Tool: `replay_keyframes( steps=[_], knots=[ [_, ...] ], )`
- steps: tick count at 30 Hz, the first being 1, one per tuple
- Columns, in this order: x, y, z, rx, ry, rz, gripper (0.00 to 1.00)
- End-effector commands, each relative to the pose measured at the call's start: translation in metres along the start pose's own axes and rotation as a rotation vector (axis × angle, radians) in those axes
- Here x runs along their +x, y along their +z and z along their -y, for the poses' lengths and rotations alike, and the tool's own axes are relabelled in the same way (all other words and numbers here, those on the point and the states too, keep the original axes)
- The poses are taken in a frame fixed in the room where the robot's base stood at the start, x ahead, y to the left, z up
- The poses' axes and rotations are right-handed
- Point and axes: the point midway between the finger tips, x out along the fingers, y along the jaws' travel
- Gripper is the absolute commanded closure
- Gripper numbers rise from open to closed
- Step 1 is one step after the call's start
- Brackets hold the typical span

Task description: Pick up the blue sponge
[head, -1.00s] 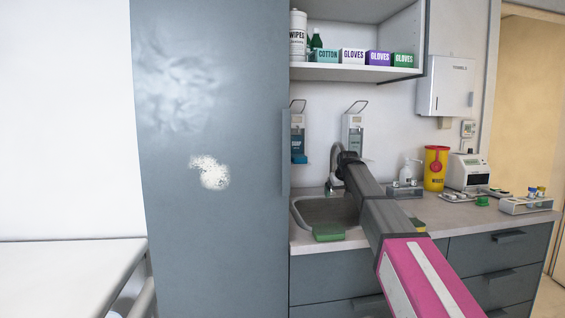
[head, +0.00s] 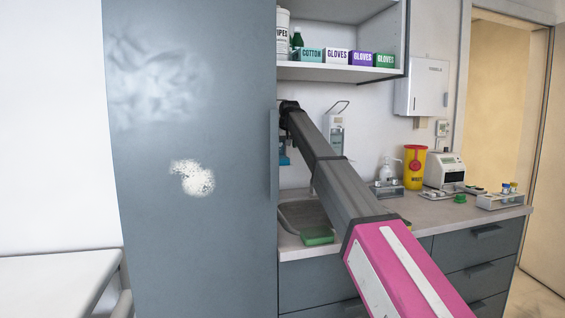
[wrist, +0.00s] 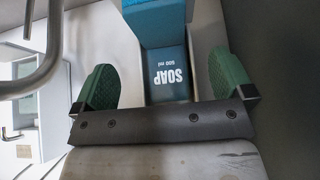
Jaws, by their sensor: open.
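In the head view my gripper is hidden behind the tall grey cabinet, and a bit of blue (head: 284,157) shows beside the cabinet edge.
The tall grey cabinet (head: 190,240) stands close on the left. A green sponge-like block (head: 317,236) lies at the front of the sink (head: 300,212). A shelf (head: 335,72) with boxes hangs above. A yellow waste bin (head: 415,165) and white device (head: 444,170) stand right on the counter (head: 440,212).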

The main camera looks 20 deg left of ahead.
Motion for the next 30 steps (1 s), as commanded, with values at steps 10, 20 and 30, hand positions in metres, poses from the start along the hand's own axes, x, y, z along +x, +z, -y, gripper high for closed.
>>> replay_keyframes(
  steps=[10,20,30],
  knots=[
    [0.036,0.0,0.0,-0.001,0.0,0.001,0.01],
    [0.078,-0.001,-0.001,-0.001,0.0,0.002,0.01],
    [0.083,-0.001,-0.001,-0.001,0.0,0.0,0.17]
  ],
)
